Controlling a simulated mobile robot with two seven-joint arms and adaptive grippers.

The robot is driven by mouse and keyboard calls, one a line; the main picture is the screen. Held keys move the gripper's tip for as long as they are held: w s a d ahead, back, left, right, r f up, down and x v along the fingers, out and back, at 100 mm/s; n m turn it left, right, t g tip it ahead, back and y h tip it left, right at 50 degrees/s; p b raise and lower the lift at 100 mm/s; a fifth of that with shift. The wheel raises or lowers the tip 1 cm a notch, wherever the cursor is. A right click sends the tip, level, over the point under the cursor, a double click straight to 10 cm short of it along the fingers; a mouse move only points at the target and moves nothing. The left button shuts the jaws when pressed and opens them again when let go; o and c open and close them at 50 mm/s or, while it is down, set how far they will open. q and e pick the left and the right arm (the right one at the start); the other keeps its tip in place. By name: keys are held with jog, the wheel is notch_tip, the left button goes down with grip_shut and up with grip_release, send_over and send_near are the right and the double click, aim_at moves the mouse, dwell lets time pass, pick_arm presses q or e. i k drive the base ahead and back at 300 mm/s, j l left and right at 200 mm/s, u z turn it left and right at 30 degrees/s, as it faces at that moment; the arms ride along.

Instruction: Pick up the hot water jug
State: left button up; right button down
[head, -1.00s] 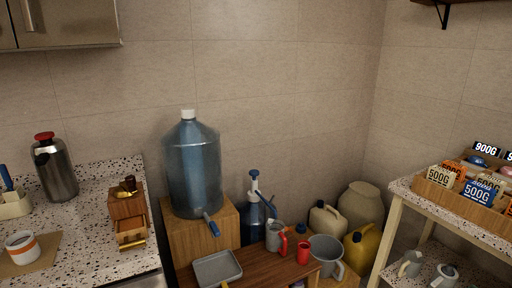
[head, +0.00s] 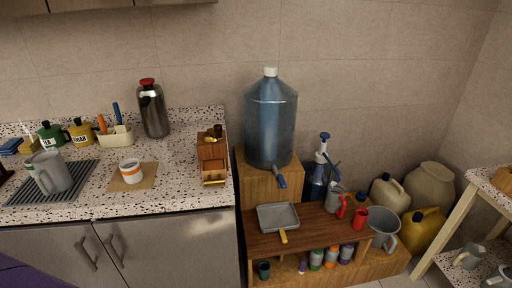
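A steel jug with a red lid and dark handle (head: 153,108), which looks like the hot water jug, stands upright at the back of the speckled counter (head: 190,192), near the wall. A grey pitcher (head: 48,173) stands on a dark ribbed mat at the counter's left. Several other jugs stand lower down, among them a grey one with a red handle (head: 336,199). Neither of my grippers is in view.
A utensil holder (head: 117,135) stands just left of the steel jug. A wooden grinder box (head: 212,158) is to its right, and a white-orange cup (head: 131,171) is in front. A large blue water bottle (head: 271,122) stands beside the counter. The counter front has free room.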

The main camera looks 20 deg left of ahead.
aim_at(53, 174)
jog(key=u, duration=2.2)
